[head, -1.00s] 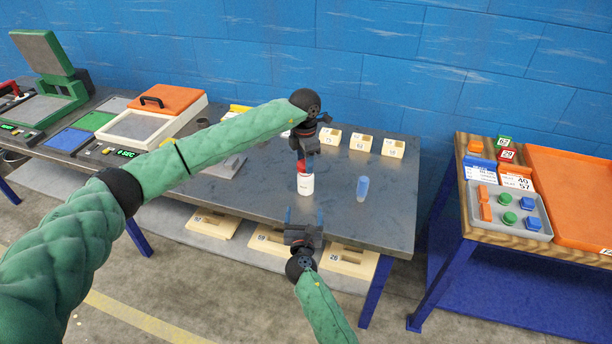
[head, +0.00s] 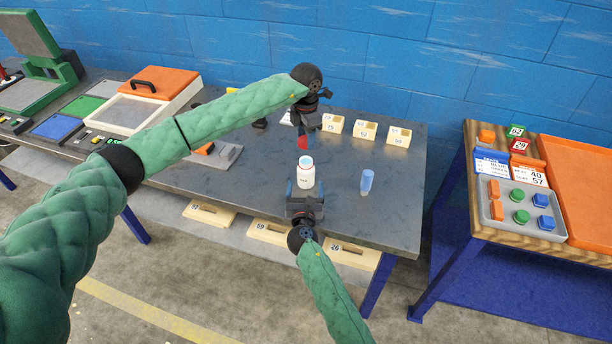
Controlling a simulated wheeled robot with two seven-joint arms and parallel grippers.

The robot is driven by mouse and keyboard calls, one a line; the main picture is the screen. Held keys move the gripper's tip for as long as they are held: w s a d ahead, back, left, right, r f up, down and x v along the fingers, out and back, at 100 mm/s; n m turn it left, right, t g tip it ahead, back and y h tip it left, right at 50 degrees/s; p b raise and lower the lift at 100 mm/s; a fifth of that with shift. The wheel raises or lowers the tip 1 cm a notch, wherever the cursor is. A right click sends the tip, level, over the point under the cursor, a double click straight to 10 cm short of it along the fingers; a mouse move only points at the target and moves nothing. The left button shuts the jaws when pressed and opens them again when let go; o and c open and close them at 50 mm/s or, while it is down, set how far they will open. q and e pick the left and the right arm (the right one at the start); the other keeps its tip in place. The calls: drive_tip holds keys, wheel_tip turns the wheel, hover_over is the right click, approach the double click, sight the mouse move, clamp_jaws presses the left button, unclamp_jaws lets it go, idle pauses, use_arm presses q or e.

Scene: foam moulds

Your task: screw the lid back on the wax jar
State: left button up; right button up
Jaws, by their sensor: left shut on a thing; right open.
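The white wax jar (head: 305,176) stands upright on the grey table, its pale top uncovered. My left gripper (head: 304,144) is above and behind the jar in the picture, clear of it. It is shut on a small red thing, seemingly the lid (head: 303,143), partly hidden by the fingers. My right gripper (head: 305,190) is open at the near side of the jar, with a finger to each side of its lower part. I cannot tell whether the fingers touch it.
A blue translucent cup (head: 367,182) stands right of the jar. Small cream boxes (head: 366,130) line the table's back edge. A grey tray with an orange piece (head: 206,150) lies to the left. The table (head: 395,215) is bare at front right.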

use_arm(q)
drive_tip(key=shift+s, duration=0.1)
use_arm(e)
drive_tip(key=w, duration=1)
drive_tip(key=shift+w+d, duration=0.2)
drive_tip(key=shift+w, duration=0.1)
drive_tip(key=shift+c, duration=0.2)
drive_tip(key=c, duration=1.4)
use_arm(q)
hover_over(306, 162)
drive_tip(key=shift+f, duration=2.45)
drive_tip(key=shift+f, duration=0.1)
drive_tip(key=shift+f, duration=0.8)
drive_tip(key=shift+f, duration=0.55)
